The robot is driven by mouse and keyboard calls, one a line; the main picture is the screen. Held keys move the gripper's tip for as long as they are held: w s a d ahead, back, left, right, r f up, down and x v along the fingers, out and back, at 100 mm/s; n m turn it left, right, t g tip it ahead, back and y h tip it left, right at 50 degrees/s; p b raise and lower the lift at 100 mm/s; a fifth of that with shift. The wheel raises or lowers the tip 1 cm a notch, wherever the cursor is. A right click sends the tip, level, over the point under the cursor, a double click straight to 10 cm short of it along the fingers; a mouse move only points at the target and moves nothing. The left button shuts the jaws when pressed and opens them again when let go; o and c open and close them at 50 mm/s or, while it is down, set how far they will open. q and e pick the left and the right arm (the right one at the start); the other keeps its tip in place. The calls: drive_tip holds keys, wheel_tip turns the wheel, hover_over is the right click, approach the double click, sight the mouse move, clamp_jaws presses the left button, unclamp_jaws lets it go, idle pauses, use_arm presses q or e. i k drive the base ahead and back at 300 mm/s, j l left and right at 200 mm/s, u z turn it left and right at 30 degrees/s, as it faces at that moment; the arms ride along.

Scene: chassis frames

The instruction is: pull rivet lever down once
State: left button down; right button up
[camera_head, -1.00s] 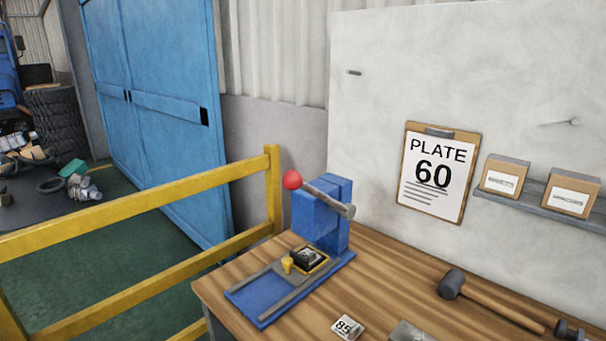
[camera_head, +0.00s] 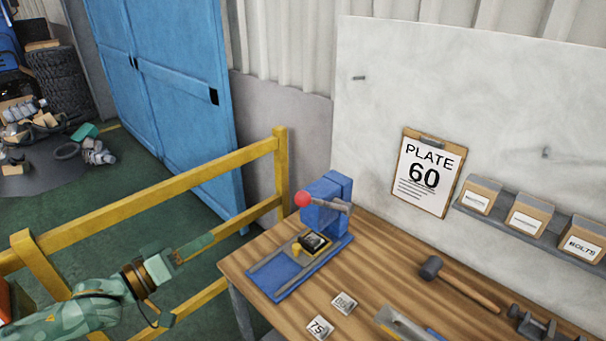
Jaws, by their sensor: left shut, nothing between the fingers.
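The rivet press (camera_head: 329,200) is blue and stands on the wooden bench (camera_head: 390,265). Its grey lever (camera_head: 328,203) ends in a red ball (camera_head: 302,199) that points left, and the lever lies close to level. A dark block with a yellow edge (camera_head: 314,242) sits on the press's blue base (camera_head: 272,278). My left gripper (camera_head: 208,241) is shut and empty. It is left of the press, apart from the lever and lower in the picture than the red ball. My right gripper is out of view.
A yellow railing (camera_head: 190,179) runs left of the bench, close to my left arm. A mallet (camera_head: 455,283), number tags (camera_head: 320,327) and a plane-like tool (camera_head: 403,326) lie on the bench. A clipboard reading PLATE 60 (camera_head: 425,176) and boxes (camera_head: 529,214) are at the wall.

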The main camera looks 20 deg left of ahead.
sight(302, 198)
drive_tip(key=i+j, duration=0.15)
drive_tip(key=j, duration=0.25)
drive_tip(key=i+j, duration=0.15)
drive_tip(key=j, duration=0.25)
drive_tip(key=i+j, duration=0.1)
drive_tip(key=j, duration=0.3)
drive_tip(key=i+j, duration=0.15)
drive_tip(key=j, duration=0.25)
drive_tip(key=i+j, duration=0.15)
drive_tip(key=j, duration=0.25)
drive_tip(key=i+j, duration=0.15)
drive_tip(key=j, duration=0.2)
drive_tip(key=i+j, duration=0.15)
drive_tip(key=j, duration=0.25)
drive_tip(key=z, duration=2.85)
drive_tip(key=k+j+z, duration=0.15)
drive_tip(key=k+j, duration=0.15)
drive_tip(key=k, duration=0.2)
